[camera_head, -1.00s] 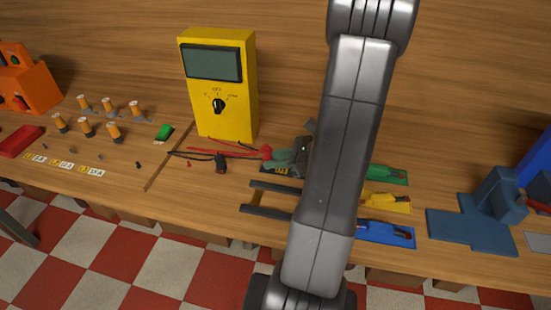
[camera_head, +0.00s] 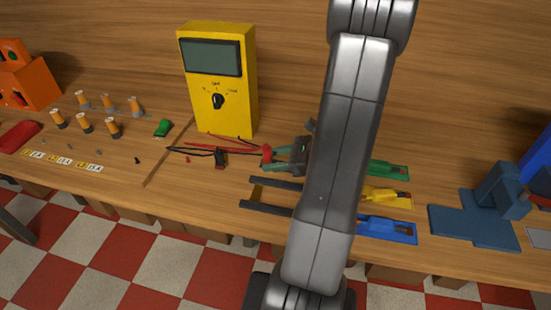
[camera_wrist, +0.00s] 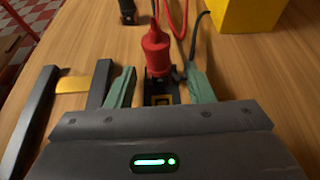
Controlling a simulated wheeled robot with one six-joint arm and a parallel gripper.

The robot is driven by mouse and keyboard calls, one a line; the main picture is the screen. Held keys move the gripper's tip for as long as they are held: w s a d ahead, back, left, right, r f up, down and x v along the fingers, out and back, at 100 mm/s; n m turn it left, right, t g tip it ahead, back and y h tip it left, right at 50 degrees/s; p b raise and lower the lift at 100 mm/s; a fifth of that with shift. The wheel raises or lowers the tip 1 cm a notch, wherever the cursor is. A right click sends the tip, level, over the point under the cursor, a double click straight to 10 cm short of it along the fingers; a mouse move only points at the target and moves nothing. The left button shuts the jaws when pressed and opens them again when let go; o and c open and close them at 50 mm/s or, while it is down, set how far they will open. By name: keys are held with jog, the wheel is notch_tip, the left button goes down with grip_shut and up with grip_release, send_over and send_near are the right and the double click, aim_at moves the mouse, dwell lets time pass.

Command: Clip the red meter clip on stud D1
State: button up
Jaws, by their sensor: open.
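The red meter clip (camera_wrist: 156,52) stands in the wrist view between the two green fingers of my gripper (camera_wrist: 160,74). The fingers are apart, one on each side of the clip, with a visible gap on both sides. The clip's lower end is at a dark holder with a yellow part. In the head view the red clip (camera_head: 266,153) is at the fingertips of my gripper (camera_head: 271,159), and my arm hides part of the gripper. Several small studs are at the left of the bench near white-and-yellow labels (camera_head: 60,160). The labels are too small to read, so I cannot tell which stud is D1.
A yellow meter (camera_head: 235,115) stands behind, with red and black leads in front. A black clip (camera_head: 220,160) lies left of my gripper. Dark rails (camera_head: 265,208) are in front. Several copper-coloured posts (camera_head: 84,123) and a green piece (camera_head: 162,128) are at left.

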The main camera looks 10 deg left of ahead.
jog(key=v, duration=1.4)
jog(key=shift+f, duration=0.1)
jog(key=shift+a, duration=0.1)
